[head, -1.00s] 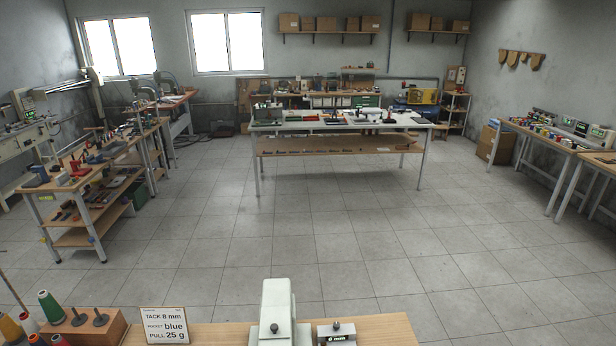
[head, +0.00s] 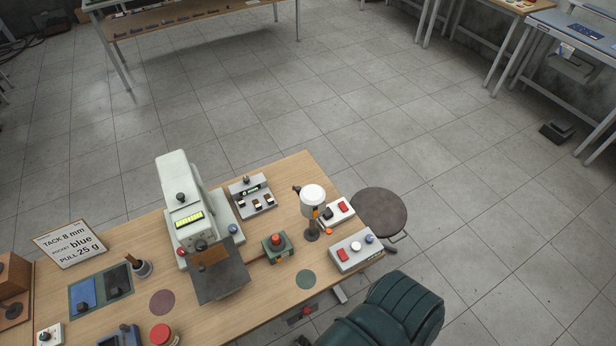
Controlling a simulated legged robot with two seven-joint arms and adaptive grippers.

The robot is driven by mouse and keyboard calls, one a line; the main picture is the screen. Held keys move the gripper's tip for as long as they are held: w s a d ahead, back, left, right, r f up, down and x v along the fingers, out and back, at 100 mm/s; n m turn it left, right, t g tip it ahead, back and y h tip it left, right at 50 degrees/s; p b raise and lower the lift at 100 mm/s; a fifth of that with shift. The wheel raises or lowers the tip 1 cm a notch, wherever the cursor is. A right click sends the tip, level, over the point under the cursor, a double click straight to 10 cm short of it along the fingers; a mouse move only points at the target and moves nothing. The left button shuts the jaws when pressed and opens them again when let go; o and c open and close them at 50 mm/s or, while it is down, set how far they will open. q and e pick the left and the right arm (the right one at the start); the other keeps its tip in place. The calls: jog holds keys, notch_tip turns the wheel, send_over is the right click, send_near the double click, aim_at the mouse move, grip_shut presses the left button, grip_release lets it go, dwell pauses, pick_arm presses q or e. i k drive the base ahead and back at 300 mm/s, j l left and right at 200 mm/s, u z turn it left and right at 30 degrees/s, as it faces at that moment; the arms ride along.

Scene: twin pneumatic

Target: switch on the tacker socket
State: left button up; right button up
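The white tacker-like machine (head: 185,195) stands on the wooden bench with a lit yellow-green display and a dark plate in front. At the bench's right end are two light grey boxes with red rockers: a front box (head: 356,254), also with a white round part and a blue part, and a smaller back box (head: 338,212), partly behind a white-topped post (head: 312,200). I cannot tell which is the tacker socket, nor whether either rocker is on. Neither of my grippers shows in the head view.
A grey box with small switches (head: 252,195) and a green box with a red button (head: 277,246) stand mid-bench. A sign (head: 70,244) stands at the left. A round stool (head: 379,212) and green chair (head: 385,315) are off the bench's right end.

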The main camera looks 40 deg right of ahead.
aim_at(343, 206)
jog(key=z, duration=1.75)
